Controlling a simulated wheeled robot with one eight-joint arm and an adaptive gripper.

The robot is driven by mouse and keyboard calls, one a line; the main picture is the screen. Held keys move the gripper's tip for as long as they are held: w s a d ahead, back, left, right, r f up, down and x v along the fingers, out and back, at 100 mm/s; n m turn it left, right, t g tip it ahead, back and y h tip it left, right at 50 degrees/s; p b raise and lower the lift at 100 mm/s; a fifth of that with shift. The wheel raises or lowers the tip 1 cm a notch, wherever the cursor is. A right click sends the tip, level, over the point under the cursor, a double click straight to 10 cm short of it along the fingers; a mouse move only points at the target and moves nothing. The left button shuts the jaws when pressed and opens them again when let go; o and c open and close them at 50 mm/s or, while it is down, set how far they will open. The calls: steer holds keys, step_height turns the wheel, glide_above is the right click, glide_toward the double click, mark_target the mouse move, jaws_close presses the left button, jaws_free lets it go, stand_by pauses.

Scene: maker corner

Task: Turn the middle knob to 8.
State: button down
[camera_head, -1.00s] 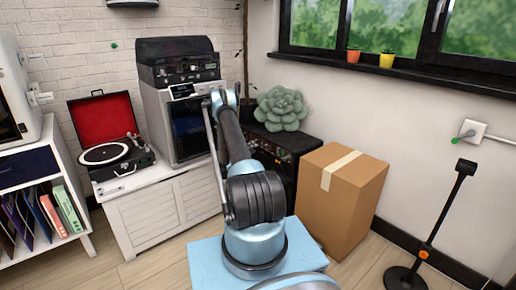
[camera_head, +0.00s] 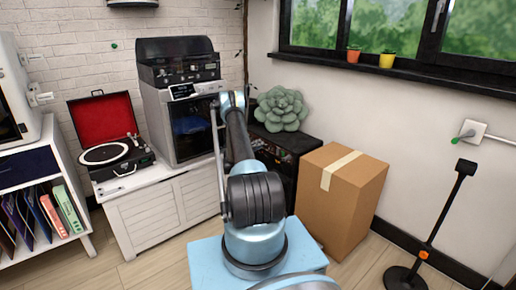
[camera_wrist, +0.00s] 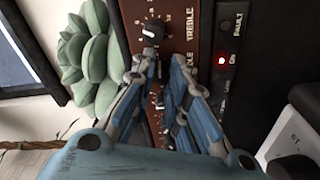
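The black amplifier (camera_head: 308,142) stands under the green plush succulent in the head view, partly behind my arm. In the wrist view its brown control panel (camera_wrist: 180,14) appears sideways. The treble knob (camera_wrist: 153,31) is black with a pale pointer, ringed by white numbers. Below it in the picture, the label ending in "DLE" shows beside my fingers. The middle knob is mostly hidden between and behind them, so its setting cannot be read. My gripper (camera_wrist: 164,58) is in front of the panel with its two fingers apart. Contact with the knob cannot be made out.
The succulent (camera_head: 282,108) sits on the amplifier, close beside my fingers in the wrist view (camera_wrist: 88,55). A cardboard box (camera_head: 343,205) stands right of the amplifier. A white cabinet (camera_head: 160,213) with a record player (camera_head: 112,150) and a machine is to the left.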

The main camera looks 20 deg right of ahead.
steer(key=shift+f+n, duration=0.1)
steer(key=shift+n, duration=0.6)
steer(key=c, duration=1.5)
jaws_free()
steer(key=shift+c, duration=0.2)
steer(key=shift+a, duration=0.1)
steer(key=v, duration=1.2)
